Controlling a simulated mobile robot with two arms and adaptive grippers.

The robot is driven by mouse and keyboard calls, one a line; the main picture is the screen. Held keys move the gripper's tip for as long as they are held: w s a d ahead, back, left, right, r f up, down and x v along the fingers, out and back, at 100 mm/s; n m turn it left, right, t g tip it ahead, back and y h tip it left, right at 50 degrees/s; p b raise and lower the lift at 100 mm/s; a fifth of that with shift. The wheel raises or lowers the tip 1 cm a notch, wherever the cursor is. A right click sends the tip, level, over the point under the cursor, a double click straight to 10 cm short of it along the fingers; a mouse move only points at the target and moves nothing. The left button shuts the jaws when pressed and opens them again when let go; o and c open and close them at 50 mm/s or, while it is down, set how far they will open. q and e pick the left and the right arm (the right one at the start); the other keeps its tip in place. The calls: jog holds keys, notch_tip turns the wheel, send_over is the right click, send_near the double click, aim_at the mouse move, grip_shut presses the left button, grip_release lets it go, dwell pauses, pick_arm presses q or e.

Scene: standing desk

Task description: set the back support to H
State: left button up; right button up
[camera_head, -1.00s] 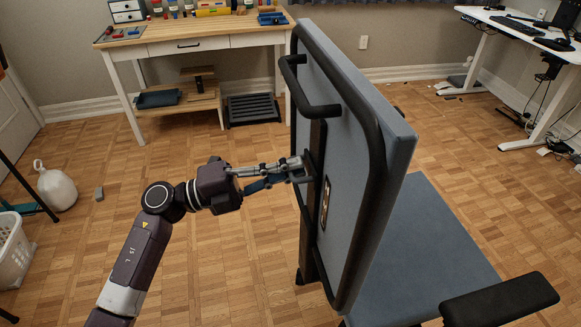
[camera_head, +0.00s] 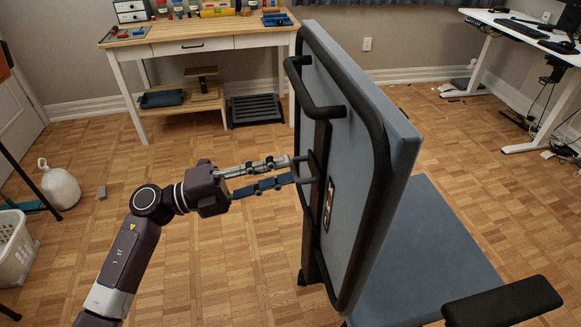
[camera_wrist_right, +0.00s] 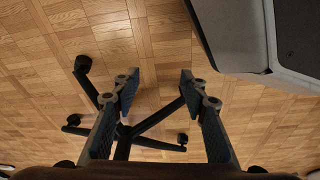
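The chair's back support (camera_head: 350,150) is a blue-grey panel in a black frame, seen from behind in the head view. A large black handle (camera_head: 300,95) is near its top. A smaller black handle (camera_head: 312,166) sits lower on the central post. A small label plate (camera_head: 329,204) is below it, its marks too small to read. My left gripper (camera_head: 293,169) is open, its parted fingertips at the smaller handle; I cannot tell whether they touch it. My right gripper (camera_wrist_right: 158,88) is open and empty in the right wrist view, above the chair's wheeled base (camera_wrist_right: 122,132).
The blue-grey seat (camera_head: 425,260) and a black armrest (camera_head: 502,300) are on the right. A wooden workbench (camera_head: 200,45) stands behind, with a black footrest (camera_head: 255,110) under its right end. A white desk (camera_head: 530,80) is at back right. The floor left of the chair is mostly clear.

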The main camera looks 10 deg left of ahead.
pick_arm(q)
jog(key=v, duration=0.9)
jog(key=shift+a, duration=0.1)
